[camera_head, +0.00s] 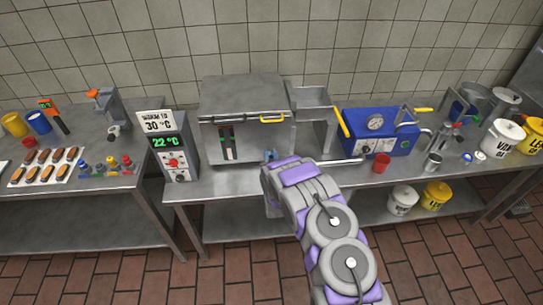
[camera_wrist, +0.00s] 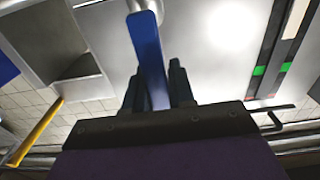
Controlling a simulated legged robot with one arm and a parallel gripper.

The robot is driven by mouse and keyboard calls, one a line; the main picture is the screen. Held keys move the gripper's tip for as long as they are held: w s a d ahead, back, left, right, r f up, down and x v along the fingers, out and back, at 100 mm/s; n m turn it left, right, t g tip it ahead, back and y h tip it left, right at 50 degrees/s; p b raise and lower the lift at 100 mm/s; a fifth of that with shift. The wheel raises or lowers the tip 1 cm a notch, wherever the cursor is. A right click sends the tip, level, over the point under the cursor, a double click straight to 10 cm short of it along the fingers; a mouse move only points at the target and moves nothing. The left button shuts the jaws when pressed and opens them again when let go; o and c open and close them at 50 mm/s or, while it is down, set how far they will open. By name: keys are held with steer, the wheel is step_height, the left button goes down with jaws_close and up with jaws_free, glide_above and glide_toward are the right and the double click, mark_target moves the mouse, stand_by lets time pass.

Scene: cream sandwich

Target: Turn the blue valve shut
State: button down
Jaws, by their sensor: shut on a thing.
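The blue valve (camera_head: 270,155) shows in the head view as a small blue patch low on the front of the steel tank (camera_head: 258,143). In the wrist view its blue lever (camera_wrist: 148,45) is a long flat bar running down between my fingers. My gripper (camera_wrist: 157,85) is shut on this lever, with one dark finger on each side. In the head view my purple and grey arm reaches up to the tank front and hides the fingers and most of the valve.
A control box reading 22 °C (camera_head: 170,150) stands left of the tank. A blue machine with a gauge (camera_head: 378,128) and a red cup (camera_head: 381,163) are to the right. A yellow-ended lever (camera_head: 343,122) stands between tank and machine. A pastry table (camera_head: 85,215) is at left.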

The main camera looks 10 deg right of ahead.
steer(key=shift+s+f, duration=0.15)
steer(key=shift+f, duration=0.2)
steer(key=c, duration=1.3)
jaws_free()
steer(key=shift+o, duration=1)
steer(key=shift+a, duration=0.1)
steer(key=shift+o, duration=0.3)
steer(key=shift+r, duration=0.2)
steer(key=s+p, duration=0.2)
steer(key=s, duration=1.5)
